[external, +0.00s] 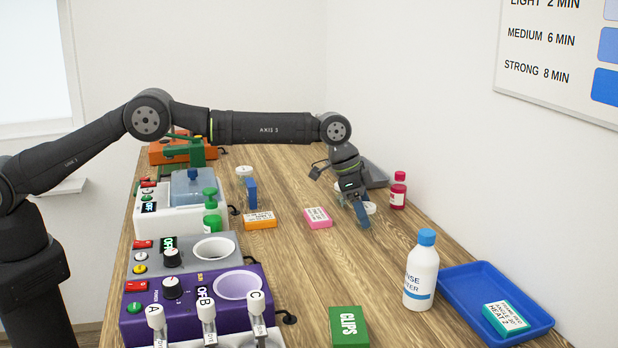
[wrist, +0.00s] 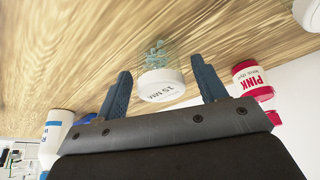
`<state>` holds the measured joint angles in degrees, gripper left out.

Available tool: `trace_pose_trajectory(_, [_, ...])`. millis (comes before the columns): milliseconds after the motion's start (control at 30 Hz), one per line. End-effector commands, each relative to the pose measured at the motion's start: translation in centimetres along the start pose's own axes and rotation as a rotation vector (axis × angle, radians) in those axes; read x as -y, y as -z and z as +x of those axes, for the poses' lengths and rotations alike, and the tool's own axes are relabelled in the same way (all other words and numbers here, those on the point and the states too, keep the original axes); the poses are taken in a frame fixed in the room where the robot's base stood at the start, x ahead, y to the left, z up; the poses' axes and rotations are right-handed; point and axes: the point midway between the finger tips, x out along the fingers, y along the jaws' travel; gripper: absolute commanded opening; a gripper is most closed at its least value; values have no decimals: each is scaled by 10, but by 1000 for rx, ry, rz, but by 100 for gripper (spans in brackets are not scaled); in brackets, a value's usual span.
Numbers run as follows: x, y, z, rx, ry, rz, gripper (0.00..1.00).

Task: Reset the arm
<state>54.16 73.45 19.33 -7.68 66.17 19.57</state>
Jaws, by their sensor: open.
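My gripper (external: 362,212) hangs low over the right part of the wooden table, at the end of my bent arm. In the wrist view my gripper (wrist: 160,68) is open, its two blue-grey fingers apart. A clear jar with a white lid marked 15 MM (wrist: 162,88) and small blue pieces inside shows in the gap between the fingers. Bare space shows on both sides of it, and the gripper holds nothing. I cannot tell how far the jar is from the fingertips. In the external view the gripper partly hides a white round lid (external: 370,208).
A red PINK bottle (external: 398,190) stands close right of the gripper. A white bottle (external: 421,272), blue tray (external: 457,284) and green CLIPS box (external: 348,327) are nearer the camera. A purple machine (external: 190,322) and other devices line the left.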

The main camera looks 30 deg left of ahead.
Motion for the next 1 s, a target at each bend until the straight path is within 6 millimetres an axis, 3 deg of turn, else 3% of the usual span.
trace_pose_trajectory(33, [1, 4, -14, -9, 3, 1, 65])
trace_pose_trajectory(600, [1, 2, -119, -7, 2, 0, 65])
trace_pose_trajectory(700, [0, 1, -88, -1, 0, 0, 65])
trace_pose_trajectory(1000, [0, 2, -32, -4, 1, 1, 65])
